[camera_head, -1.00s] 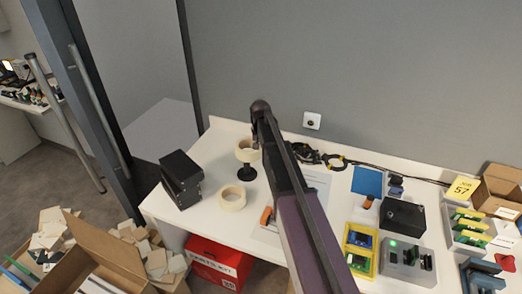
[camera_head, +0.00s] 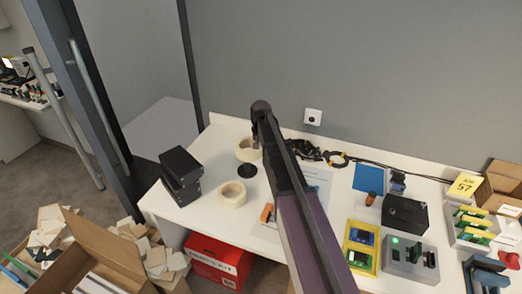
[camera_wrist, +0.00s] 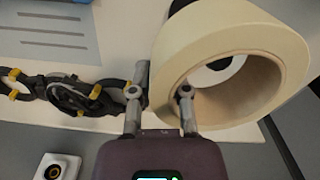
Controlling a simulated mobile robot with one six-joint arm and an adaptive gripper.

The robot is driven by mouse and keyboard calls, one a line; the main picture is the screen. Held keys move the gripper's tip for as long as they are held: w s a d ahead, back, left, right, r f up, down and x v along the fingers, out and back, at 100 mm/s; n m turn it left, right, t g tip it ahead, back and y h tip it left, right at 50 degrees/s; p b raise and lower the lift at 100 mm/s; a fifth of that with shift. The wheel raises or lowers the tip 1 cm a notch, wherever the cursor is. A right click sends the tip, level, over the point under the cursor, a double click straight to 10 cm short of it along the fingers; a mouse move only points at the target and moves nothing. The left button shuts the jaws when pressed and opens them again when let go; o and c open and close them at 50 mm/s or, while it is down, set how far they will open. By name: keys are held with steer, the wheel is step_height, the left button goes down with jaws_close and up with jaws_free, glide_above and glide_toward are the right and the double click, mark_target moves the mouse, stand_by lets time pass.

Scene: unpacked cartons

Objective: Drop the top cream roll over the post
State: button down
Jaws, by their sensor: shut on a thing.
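My gripper (camera_wrist: 162,88) is shut on the wall of a cream roll (camera_wrist: 238,35), one finger inside its hole and one outside. The head view shows this roll (camera_head: 247,151) raised at the back left of the table, just above a round black base (camera_head: 247,171). The post's shaft is mostly hidden, so I cannot tell whether the roll is around it. A dark and white shape shows through the roll's hole in the wrist view. A second cream roll (camera_head: 232,195) lies flat on the table in front of the base.
A black box (camera_head: 181,176) stands left of the rolls. Black cables (camera_head: 303,150) lie along the back by the wall. Yellow and grey trays, a black case (camera_head: 405,214) and cartons fill the right side. Bare white table (camera_head: 205,215) surrounds the flat roll.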

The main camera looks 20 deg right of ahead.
steer(key=shift+f+b, duration=0.9)
steer(key=shift+f, duration=0.1)
steer(key=shift+f, duration=0.25)
steer(key=c, duration=0.5)
jaws_free()
steer(key=o, duration=0.4)
steer(key=shift+r, duration=0.2)
steer(key=shift+r+p, duration=3.85)
steer(key=shift+r, duration=0.05)
steer(key=shift+s, duration=0.15)
